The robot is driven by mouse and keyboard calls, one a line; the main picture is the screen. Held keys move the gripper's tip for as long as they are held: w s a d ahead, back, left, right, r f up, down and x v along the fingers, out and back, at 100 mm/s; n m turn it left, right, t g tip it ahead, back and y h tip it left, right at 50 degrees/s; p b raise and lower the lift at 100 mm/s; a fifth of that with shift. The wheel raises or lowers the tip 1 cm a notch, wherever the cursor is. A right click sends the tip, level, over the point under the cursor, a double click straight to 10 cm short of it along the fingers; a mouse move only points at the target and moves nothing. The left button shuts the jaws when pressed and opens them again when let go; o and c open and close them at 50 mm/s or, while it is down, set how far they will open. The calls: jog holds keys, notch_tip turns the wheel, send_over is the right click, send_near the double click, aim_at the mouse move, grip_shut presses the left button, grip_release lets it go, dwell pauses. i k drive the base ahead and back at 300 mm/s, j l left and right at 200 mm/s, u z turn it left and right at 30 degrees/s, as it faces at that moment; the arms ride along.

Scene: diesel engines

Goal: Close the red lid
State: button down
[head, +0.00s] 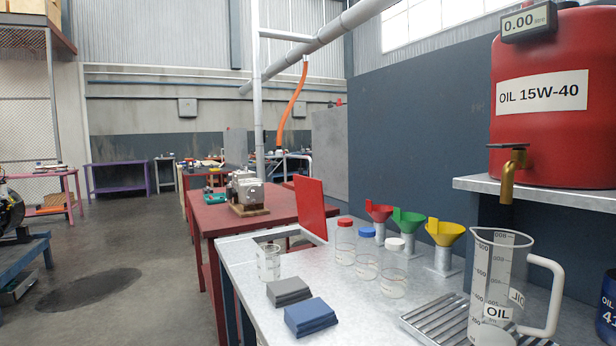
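A flat red lid (311,209) stands upright, open, at the far left part of the grey metal workbench (375,318). It rises beside a rectangular opening in the bench top, on the opening's right side. The inside of the opening is mostly out of sight. A clear jar with a red cap (345,224) stands just right of the lid, apart from it. My gripper is not in view.
A clear beaker (268,264) stands in front of the opening, with grey cloths (289,291) and blue cloths (312,317) nearer. Several jars and red, green and yellow funnels (445,234) stand right. A measuring jug (495,285) and drip grate are nearest. Open floor lies left.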

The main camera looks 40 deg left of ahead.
aim_at(309, 191)
jog(key=i+j, duration=0.15)
jog(key=j, duration=0.3)
jog(key=i+j, duration=0.2)
jog(key=j, duration=0.2)
jog(key=i+j, duration=0.15)
jog(key=j, duration=0.3)
jog(key=i+j, duration=0.2)
jog(key=j, duration=0.2)
jog(key=i+j, duration=0.15)
jog(key=j, duration=0.3)
jog(key=i+j, duration=0.2)
jog(key=j, duration=0.25)
jog(key=i+j, duration=0.15)
jog(key=j, duration=0.25)
jog(key=i+j, duration=0.15)
jog(key=j, duration=0.3)
jog(key=i+z, duration=0.05)
